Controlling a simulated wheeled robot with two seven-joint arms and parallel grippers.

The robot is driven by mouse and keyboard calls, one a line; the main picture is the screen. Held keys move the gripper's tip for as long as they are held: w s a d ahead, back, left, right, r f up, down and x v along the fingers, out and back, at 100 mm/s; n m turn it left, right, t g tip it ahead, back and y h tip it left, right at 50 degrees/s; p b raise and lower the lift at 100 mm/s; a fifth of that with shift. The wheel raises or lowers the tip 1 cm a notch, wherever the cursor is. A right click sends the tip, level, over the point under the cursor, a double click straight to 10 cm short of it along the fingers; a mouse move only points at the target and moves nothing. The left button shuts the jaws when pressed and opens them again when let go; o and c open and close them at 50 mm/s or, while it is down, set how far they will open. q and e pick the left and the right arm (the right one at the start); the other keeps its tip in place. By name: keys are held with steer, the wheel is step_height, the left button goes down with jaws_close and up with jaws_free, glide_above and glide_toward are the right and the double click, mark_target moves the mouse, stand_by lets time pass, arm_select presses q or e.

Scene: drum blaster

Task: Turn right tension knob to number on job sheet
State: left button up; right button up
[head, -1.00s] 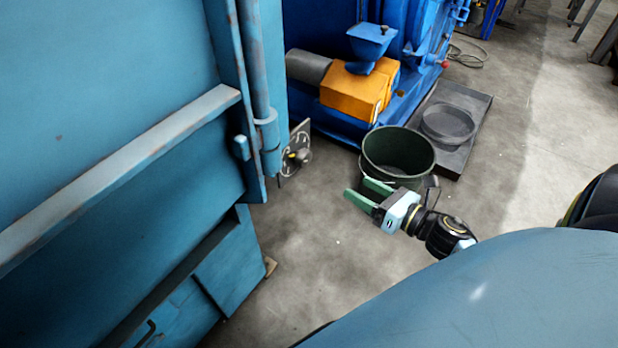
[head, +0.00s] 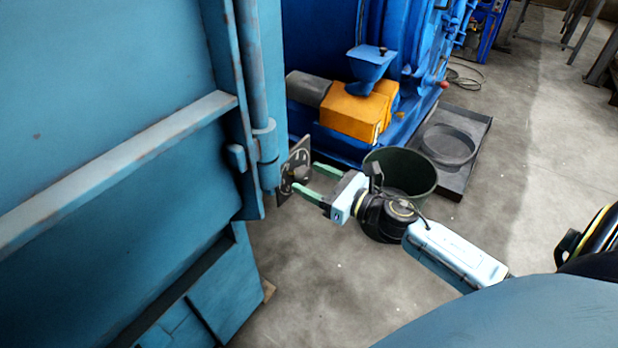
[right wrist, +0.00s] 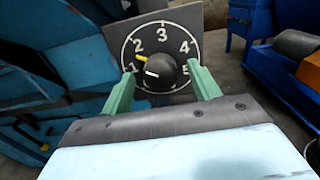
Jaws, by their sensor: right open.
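The tension knob (right wrist: 161,72) is round and black, on a dark square dial plate (right wrist: 186,21) with white numbers 1 to 5 in the right wrist view. A short white line lies on the knob's face, left of centre. A yellow mark sits at its upper left, between 1 and 2. The dial plate (head: 292,158) is edge-on beside the blue cabinet in the head view. My right gripper (head: 304,176) is open, its green fingers pointing at the plate, one on each side of the knob; contact cannot be told. No job sheet is visible. My left gripper is out of view.
The blue cabinet (head: 110,80) with its hinge post fills the left. A dark green bucket (head: 413,176) stands just behind my right gripper. A blue machine with an orange box (head: 358,112) and a dark tray (head: 470,125) are farther back.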

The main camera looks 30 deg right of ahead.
steer(key=shift+x, duration=0.75)
steer(key=c, duration=1)
steer(key=shift+o, duration=0.2)
